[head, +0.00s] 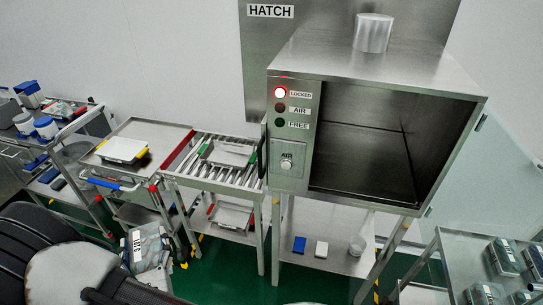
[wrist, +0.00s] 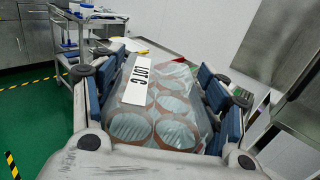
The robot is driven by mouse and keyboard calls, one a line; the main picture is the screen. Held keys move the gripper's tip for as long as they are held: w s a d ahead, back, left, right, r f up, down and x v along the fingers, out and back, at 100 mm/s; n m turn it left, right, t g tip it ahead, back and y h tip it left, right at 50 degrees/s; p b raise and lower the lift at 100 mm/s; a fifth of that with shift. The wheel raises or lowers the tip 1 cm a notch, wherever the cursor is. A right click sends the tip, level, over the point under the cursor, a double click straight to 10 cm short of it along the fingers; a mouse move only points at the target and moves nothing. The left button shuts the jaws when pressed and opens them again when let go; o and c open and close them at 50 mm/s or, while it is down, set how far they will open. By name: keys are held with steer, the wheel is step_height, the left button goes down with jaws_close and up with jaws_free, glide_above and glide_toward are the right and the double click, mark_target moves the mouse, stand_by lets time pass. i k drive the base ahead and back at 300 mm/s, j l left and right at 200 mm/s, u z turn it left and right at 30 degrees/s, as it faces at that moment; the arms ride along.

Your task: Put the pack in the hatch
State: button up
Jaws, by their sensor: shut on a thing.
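The pack (wrist: 165,108) is a clear bag with round wafer-like discs and a white "LOT C" label. My gripper (wrist: 163,75) is shut on it, blue pads against both sides. In the head view, the pack (head: 148,252) hangs low at the left in front of the carts, far from the hatch; my gripper there is mostly hidden. The hatch (head: 300,62) is a steel box on a stand. Its front opening shows a dark, empty-looking chamber (head: 365,160). A glass door (head: 480,150) stands swung open at its right.
A roller conveyor (head: 215,178) adjoins the hatch's left side, beside a cart (head: 130,130) with a white tray-like item. Another loaded cart (head: 65,140) stands far left. A right-hand table (head: 450,250) holds several packs. Green floor shows between the stands.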

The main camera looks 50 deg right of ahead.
mark_target(357, 164)
steer(key=k+j+z, duration=0.1)
steer(key=k+z, duration=0.15)
steer(key=z, duration=0.2)
steer(key=k+z, duration=0.3)
steer(key=z, duration=0.15)
steer(key=k+l+z, duration=0.1)
steer(key=k+z, duration=0.15)
steer(key=z, duration=0.2)
steer(key=i+l+z, duration=0.1)
steer(key=l+z, duration=0.15)
steer(key=z, duration=0.2)
steer(key=i+l+z, duration=0.15)
steer(key=z, duration=0.3)
steer(key=i, duration=0.1)
